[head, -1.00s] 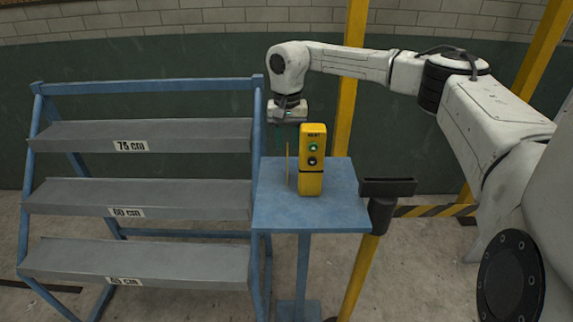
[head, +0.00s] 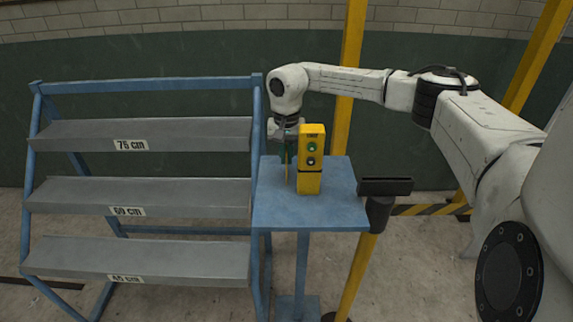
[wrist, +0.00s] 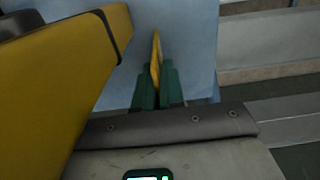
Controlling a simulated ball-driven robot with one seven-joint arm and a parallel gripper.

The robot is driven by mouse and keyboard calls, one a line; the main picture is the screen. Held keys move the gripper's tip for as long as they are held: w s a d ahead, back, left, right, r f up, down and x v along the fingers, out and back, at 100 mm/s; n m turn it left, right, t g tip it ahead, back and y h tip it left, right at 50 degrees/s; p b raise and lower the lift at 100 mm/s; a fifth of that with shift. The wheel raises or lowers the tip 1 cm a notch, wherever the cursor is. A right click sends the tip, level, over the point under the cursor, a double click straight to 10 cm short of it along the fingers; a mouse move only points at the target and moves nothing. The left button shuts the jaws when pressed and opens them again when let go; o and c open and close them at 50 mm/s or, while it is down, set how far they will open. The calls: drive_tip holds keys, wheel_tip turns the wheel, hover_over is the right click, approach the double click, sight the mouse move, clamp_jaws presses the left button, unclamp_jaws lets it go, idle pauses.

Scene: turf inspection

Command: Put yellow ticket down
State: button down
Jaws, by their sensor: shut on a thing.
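The yellow ticket (wrist: 155,58) stands upright and edge-on between the green fingers of my gripper (wrist: 157,85) in the wrist view. My gripper is shut on it. In the head view my gripper (head: 287,152) points down over the blue stand, and the ticket (head: 286,172) shows as a thin yellow strip just left of the yellow box. Whether the ticket's lower edge touches the stand top I cannot tell. The blue stand's top (head: 330,205) is flat and small.
The yellow box (head: 312,160) with two round buttons stands on the stand, close right of my gripper. It fills the left of the wrist view (wrist: 60,70). Grey shelves (head: 140,197) on a blue frame stand at left. A yellow post (head: 347,90) rises behind.

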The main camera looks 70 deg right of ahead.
idle(0.4)
wheel_tip(320, 180, up, 10)
drive_tip(key=shift+b, duration=1.05)
drive_tip(key=shift+w, duration=0.1)
